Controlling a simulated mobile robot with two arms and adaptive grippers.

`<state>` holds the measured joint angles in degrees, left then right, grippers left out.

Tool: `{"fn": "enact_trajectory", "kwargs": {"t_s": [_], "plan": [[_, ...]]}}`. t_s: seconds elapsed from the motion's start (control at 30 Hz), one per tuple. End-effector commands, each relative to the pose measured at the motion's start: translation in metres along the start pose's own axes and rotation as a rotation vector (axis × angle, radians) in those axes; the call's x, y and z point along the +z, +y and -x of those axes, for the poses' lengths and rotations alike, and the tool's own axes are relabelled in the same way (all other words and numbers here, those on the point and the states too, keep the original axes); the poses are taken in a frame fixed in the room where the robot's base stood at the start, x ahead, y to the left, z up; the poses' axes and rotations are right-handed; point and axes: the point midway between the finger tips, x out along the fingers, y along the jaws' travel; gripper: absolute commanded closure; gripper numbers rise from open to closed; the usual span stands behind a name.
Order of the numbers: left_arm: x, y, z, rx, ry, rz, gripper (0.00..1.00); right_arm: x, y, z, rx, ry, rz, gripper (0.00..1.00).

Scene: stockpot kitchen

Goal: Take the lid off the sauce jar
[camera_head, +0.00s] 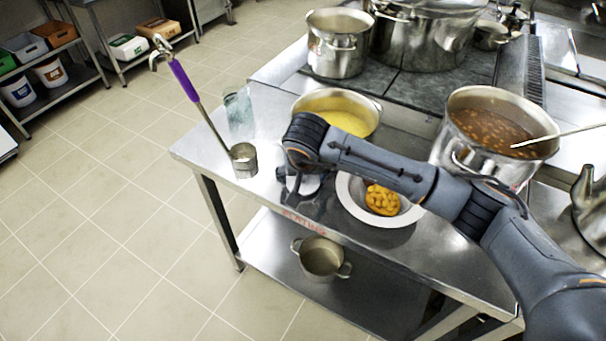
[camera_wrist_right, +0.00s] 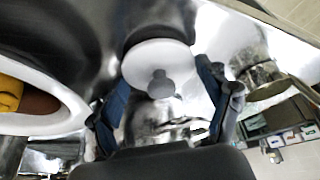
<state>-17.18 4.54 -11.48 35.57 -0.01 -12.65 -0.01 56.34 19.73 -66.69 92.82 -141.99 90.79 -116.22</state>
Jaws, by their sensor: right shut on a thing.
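A round white lid (camera_wrist_right: 140,58) with a grey knob (camera_wrist_right: 160,86) shows between the two fingers of my right gripper (camera_wrist_right: 163,103) in the right wrist view. My right gripper is shut on the lid, with one finger at each side of its rim. In the head view, my right gripper (camera_head: 296,178) points down at the table's front edge, and the white lid (camera_head: 306,185) shows partly beneath it. The jar body is hidden or too dark to make out, so I cannot tell whether the lid still touches it. My left gripper is not in view.
A white bowl with orange food (camera_head: 383,199) stands just right of the gripper. A ladle in a metal cup (camera_head: 244,161) and a clear glass container (camera_head: 239,113) stand left. A pan of yellow soup (camera_head: 340,108) and a bean pot (camera_head: 500,130) stand behind.

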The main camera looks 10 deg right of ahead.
Motion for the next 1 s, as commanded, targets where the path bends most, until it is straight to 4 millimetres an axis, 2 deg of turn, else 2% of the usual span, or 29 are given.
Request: {"fn": "enact_trajectory", "kwargs": {"t_s": [0.17, 0.2, 0.3, 0.63, 0.77, 0.87, 1.0], "plan": [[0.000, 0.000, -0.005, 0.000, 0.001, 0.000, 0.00, 0.002, 0.000, -0.004, 0.000, 0.000, 0.001, 0.60], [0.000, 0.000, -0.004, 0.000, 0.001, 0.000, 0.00, 0.002, 0.000, -0.003, 0.000, -0.001, 0.001, 0.19], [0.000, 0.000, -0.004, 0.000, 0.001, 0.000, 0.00, 0.001, 0.000, -0.002, 0.000, -0.001, 0.000, 0.00], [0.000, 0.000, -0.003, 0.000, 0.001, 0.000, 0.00, 0.001, 0.000, -0.002, 0.000, -0.001, 0.000, 0.00], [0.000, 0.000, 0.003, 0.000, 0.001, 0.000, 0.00, -0.001, 0.000, 0.003, -0.001, -0.001, -0.001, 0.00], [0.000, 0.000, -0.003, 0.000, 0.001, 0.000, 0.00, -0.001, -0.001, 0.014, -0.002, 0.004, 0.000, 0.00], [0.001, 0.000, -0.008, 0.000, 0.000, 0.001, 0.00, -0.001, -0.001, 0.043, -0.003, 0.005, 0.001, 0.00]]}}
